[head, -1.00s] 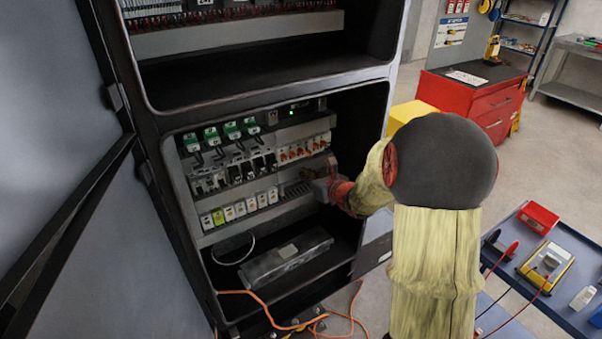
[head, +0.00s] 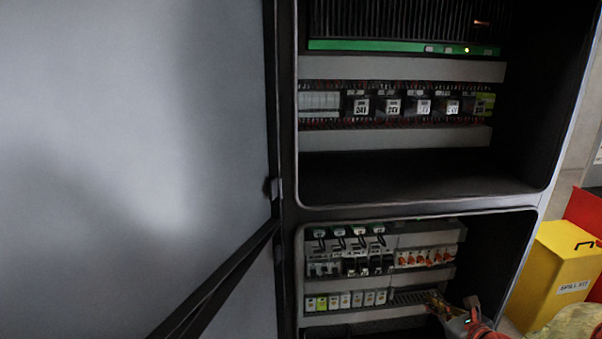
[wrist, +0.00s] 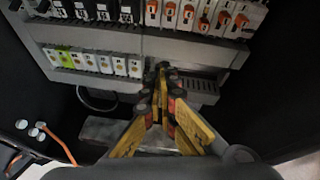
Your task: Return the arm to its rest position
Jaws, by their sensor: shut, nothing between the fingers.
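My gripper (wrist: 162,72) shows in the wrist view with its yellow fingers together at the tips and nothing between them. It is inside the lower bay of the dark cabinet, in front of the slotted grey duct (wrist: 198,88) at the right end of the lower module row. In the head view my gripper (head: 436,302) is at the bottom right of that bay, partly cut off by the frame edge. Whether the tips touch the duct cannot be told. Most of my arm is out of the head view.
Breakers with orange levers (head: 425,257) sit above my gripper. White modules (head: 345,300) stand to its left. The open cabinet door (head: 130,150) fills the left. A yellow spill kit box (head: 560,270) stands right of the cabinet. An orange cable (wrist: 60,145) hangs at lower left.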

